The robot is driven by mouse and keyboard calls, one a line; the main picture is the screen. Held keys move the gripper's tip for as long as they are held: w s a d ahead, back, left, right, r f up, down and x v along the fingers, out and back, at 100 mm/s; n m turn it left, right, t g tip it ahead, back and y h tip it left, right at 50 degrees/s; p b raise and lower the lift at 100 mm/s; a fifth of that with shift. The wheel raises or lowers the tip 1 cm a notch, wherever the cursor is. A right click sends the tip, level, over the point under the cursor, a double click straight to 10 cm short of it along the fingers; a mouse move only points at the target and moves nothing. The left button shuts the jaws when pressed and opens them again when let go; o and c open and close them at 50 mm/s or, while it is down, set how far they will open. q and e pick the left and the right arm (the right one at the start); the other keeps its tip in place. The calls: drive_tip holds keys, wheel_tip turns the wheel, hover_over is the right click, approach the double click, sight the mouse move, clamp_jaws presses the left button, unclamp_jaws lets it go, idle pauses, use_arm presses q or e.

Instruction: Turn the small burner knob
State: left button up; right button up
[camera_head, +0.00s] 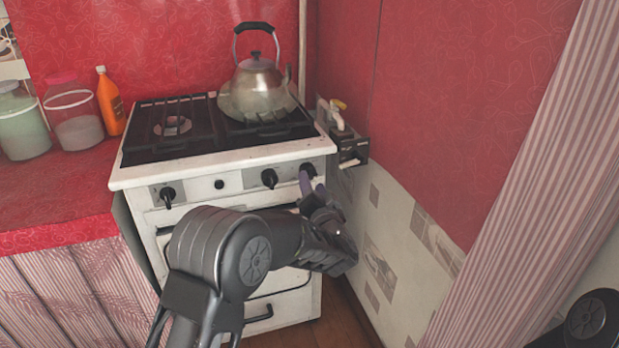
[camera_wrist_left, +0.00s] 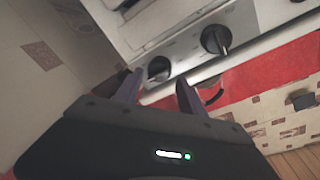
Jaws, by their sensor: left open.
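The white stove's front panel (camera_head: 240,181) carries black knobs: one at the left (camera_head: 168,195), a small plain one (camera_head: 219,184), one right of centre (camera_head: 269,178) and one at the far right (camera_head: 308,170). I cannot tell which one the task calls the small burner knob. My left gripper (camera_head: 312,187) is open, its purple fingers at the far-right knob, partly covering it. In the left wrist view that knob (camera_wrist_left: 158,68) shows between and just beyond the fingertips (camera_wrist_left: 157,82); contact cannot be told. A neighbouring knob (camera_wrist_left: 215,40) is clear. My right gripper is out of view.
A kettle (camera_head: 256,88) stands on the back right of the hob. The wall with a gas tap (camera_head: 335,115) and a dark box (camera_head: 352,150) is close on the right. Jars (camera_head: 72,115) and an orange bottle (camera_head: 109,101) stand on the left counter (camera_head: 60,190).

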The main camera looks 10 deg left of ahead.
sight(310, 177)
use_arm(q)
drive_tip(key=shift+x, duration=2.25)
drive_tip(key=shift+c, duration=0.4)
clamp_jaws()
